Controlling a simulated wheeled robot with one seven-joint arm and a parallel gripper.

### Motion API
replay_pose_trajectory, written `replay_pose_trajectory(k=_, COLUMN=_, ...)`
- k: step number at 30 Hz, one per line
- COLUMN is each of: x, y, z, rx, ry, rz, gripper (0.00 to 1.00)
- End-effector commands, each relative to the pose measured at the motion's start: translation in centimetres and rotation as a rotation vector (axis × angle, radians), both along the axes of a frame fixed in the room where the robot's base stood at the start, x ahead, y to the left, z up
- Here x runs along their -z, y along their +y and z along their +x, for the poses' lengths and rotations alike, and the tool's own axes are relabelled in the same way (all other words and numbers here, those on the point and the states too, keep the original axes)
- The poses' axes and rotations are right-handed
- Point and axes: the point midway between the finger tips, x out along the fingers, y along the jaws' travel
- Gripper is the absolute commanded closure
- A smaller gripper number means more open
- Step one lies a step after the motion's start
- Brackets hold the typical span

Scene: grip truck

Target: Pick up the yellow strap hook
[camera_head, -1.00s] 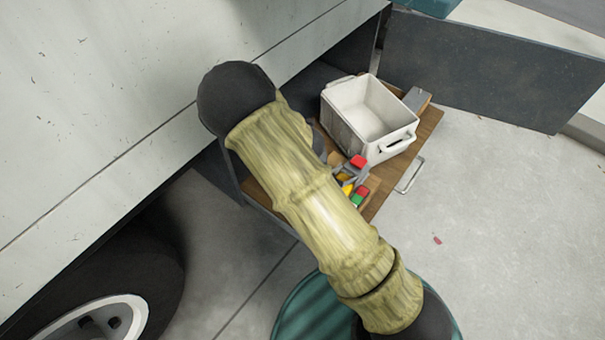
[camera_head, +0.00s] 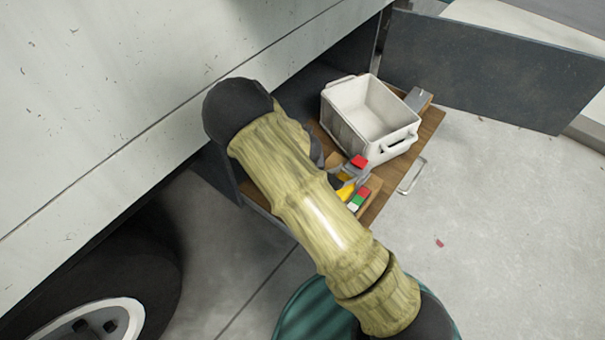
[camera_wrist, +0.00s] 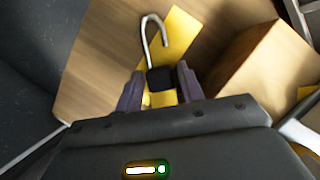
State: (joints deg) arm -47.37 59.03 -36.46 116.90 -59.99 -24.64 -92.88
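The yellow strap hook shows in the wrist view as a bent metal hook (camera_wrist: 152,38) on a black block (camera_wrist: 160,78), with flat yellow strap (camera_wrist: 181,34) beside and beneath it on a wooden surface. My gripper (camera_wrist: 160,76) is open, with one dark finger on each side of the black block. Narrow gaps seem to show beside the block; whether a finger touches it I cannot tell. The metal hook points away from my gripper. In the head view my own arm hides most of this spot, and a bit of yellow (camera_head: 346,191) shows beside it.
A wooden block or box (camera_wrist: 245,62) stands close to the right finger. In the head view a white bin (camera_head: 337,122) stands on the wooden drawer board (camera_head: 424,139), with red and green pieces (camera_head: 358,199) nearby. A truck side (camera_head: 90,90) rises at left.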

Motion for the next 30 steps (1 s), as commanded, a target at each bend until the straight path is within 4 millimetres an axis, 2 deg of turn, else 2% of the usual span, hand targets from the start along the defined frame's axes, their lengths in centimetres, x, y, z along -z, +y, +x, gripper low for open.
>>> replay_pose_trajectory(k=4, x=0.0, y=0.0, z=0.0, rx=0.000, ry=0.000, rz=0.000, gripper=0.64)
replay_pose_trajectory(k=9, x=0.0, y=0.0, z=0.0, rx=0.000, ry=0.000, rz=0.000, gripper=0.97)
replay_pose_trajectory(k=20, x=-0.5, y=0.0, z=0.0, rx=0.001, ry=-0.001, rz=0.001, gripper=0.98)
replay_pose_trajectory(k=29, x=-4.2, y=0.0, z=0.1, rx=0.001, ry=-0.002, rz=0.002, gripper=0.98)
replay_pose_trajectory(k=30, x=-3.6, y=0.4, z=-0.5, rx=-0.002, ry=0.002, rz=0.000, gripper=0.98)
